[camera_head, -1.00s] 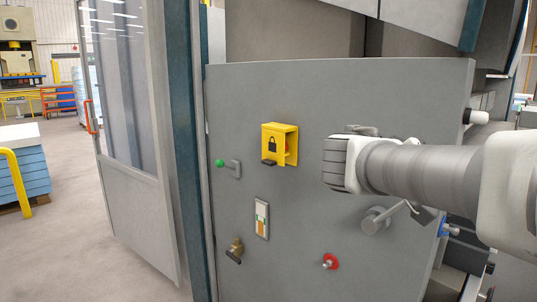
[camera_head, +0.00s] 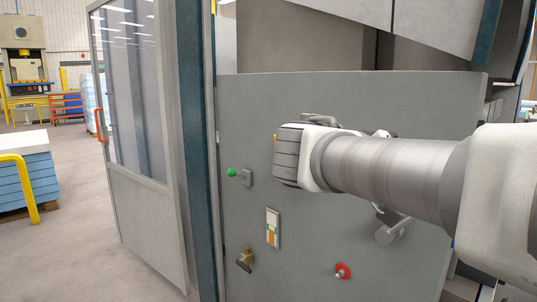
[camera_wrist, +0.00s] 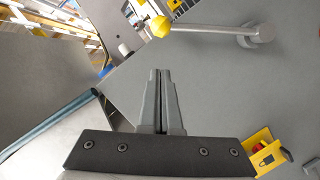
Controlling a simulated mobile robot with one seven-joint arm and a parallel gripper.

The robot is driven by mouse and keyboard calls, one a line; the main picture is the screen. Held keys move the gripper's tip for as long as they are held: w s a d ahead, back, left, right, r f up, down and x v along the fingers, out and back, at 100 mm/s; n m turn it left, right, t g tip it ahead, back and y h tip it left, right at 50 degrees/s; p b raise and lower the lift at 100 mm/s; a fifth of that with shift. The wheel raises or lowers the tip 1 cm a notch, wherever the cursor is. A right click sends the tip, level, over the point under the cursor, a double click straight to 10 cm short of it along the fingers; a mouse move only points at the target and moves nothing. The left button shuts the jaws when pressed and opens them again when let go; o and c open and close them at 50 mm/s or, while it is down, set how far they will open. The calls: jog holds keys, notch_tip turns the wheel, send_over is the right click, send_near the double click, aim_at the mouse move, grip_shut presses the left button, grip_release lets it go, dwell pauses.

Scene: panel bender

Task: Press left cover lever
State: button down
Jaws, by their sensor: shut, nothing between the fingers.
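A small lever with a green knob (camera_head: 232,172) sticks out of the left part of the grey panel (camera_head: 400,98) in the head view. A second, longer lever (camera_head: 391,231) on a round hub shows partly below my arm. In the wrist view a rod lever with a yellow knob (camera_wrist: 159,26) runs to a round hub at the upper right. I cannot tell which is the left cover lever. My gripper (camera_wrist: 160,72) is shut and empty, in front of the panel and apart from the yellow knob. My arm hides the fingers in the head view.
A yellow lock box (camera_wrist: 265,150) is on the panel, almost hidden by my arm in the head view. Below are a label plate (camera_head: 272,228), a brass valve (camera_head: 245,260) and a red round knob (camera_head: 343,272).

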jog(key=shift+v, duration=1.7)
jog(key=s+a+f+n+y, duration=0.1)
jog(key=s+a+f+y, duration=0.3)
jog(key=f, duration=0.4)
jog(key=s+a+f+n+g+y, duration=0.1)
jog(key=s+a+f+y, duration=0.1)
jog(key=s+f+y, duration=0.4)
jog(key=s+a+f+n+y, duration=0.1)
jog(key=s+a+f+y, duration=0.2)
jog(key=f, duration=0.6)
notch_tip(320, 180, up, 13)
jog(key=y+p, duration=0.1)
jog(key=p, duration=1.2)
jog(key=shift+w+a, duration=0.35)
jog(key=shift+a, duration=0.15)
jog(key=shift+d, duration=0.15)
